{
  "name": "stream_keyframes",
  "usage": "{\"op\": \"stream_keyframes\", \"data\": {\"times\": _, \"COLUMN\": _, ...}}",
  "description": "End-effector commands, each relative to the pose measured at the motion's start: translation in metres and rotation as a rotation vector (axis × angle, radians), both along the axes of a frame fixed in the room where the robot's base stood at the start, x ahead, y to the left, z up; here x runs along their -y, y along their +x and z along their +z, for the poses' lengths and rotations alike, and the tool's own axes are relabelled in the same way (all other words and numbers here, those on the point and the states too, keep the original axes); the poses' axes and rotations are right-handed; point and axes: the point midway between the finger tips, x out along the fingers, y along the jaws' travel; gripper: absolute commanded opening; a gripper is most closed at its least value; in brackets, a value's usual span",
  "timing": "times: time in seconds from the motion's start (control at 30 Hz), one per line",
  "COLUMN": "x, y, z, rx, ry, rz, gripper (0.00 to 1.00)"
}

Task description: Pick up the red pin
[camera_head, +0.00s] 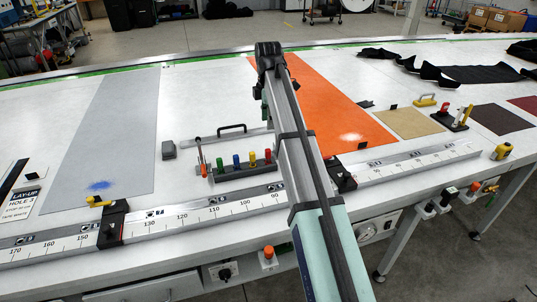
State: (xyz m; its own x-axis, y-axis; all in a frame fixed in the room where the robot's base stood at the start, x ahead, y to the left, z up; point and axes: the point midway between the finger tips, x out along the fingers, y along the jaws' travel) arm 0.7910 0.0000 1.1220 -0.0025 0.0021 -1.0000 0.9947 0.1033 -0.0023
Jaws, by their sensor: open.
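The red pin (268,156) stands upright at the right end of a dark rack (243,172) on the white table. Blue (252,159), yellow (236,161) and green (220,166) pins stand to its left in the same rack. My arm rises from the bottom of the picture and passes just right of the red pin. My gripper's fingers cannot be made out; my arm covers that area. Nothing is seen touching the red pin.
A ruled metal rail (215,210) with black stops (112,222) runs in front of the rack. A grey block (169,150) and black-handled tool (231,130) lie nearby. An orange sheet (325,105) lies behind my arm. A second tool holder (450,119) stands right.

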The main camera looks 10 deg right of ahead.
Motion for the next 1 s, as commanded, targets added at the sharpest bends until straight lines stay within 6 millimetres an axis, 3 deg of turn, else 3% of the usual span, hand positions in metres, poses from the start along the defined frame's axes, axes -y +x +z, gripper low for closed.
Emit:
{"op": "stream_keyframes", "data": {"times": 0.4, "x": 0.0, "y": -0.001, "z": -0.077, "rx": -0.001, "ry": -0.002, "rz": -0.002, "gripper": 0.52}}
{"op": "stream_keyframes", "data": {"times": 1.0, "x": 0.0, "y": 0.001, "z": -0.124, "rx": 0.0, "ry": -0.002, "rz": -0.003, "gripper": 0.52}}
